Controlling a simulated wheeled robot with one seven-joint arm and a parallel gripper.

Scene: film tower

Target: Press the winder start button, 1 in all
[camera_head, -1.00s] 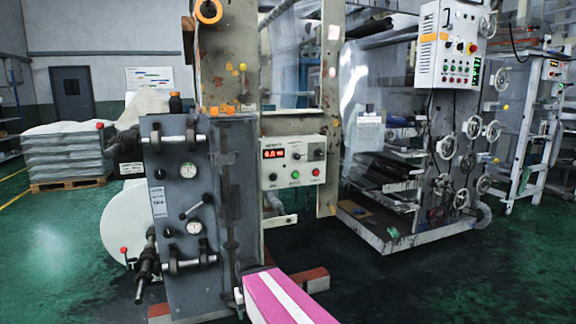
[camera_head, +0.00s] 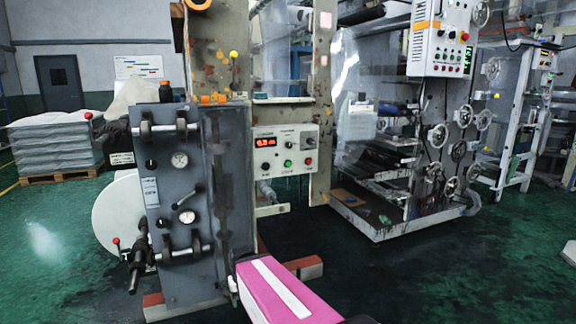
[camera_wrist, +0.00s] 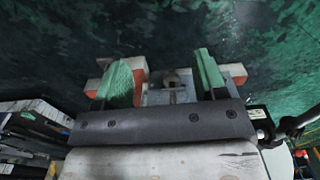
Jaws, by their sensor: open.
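The winder's control panel (camera_head: 285,151) is a pale box with a lit red display (camera_head: 266,142). Under the display are a green button (camera_head: 288,163) and a red button (camera_head: 308,161); their labels are too small to read. The panel is mounted right of the grey winder side plate (camera_head: 178,235). In the wrist view my gripper (camera_wrist: 160,62) has its two greenish fingers spread apart with nothing held. Dark floor and red-and-white blocks show beyond the fingers.
A white roll (camera_head: 117,215) is at the left. A taller control cabinet (camera_head: 437,40) and handwheels (camera_head: 438,136) stand at the right. Green floor is clear at the lower right (camera_head: 480,270).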

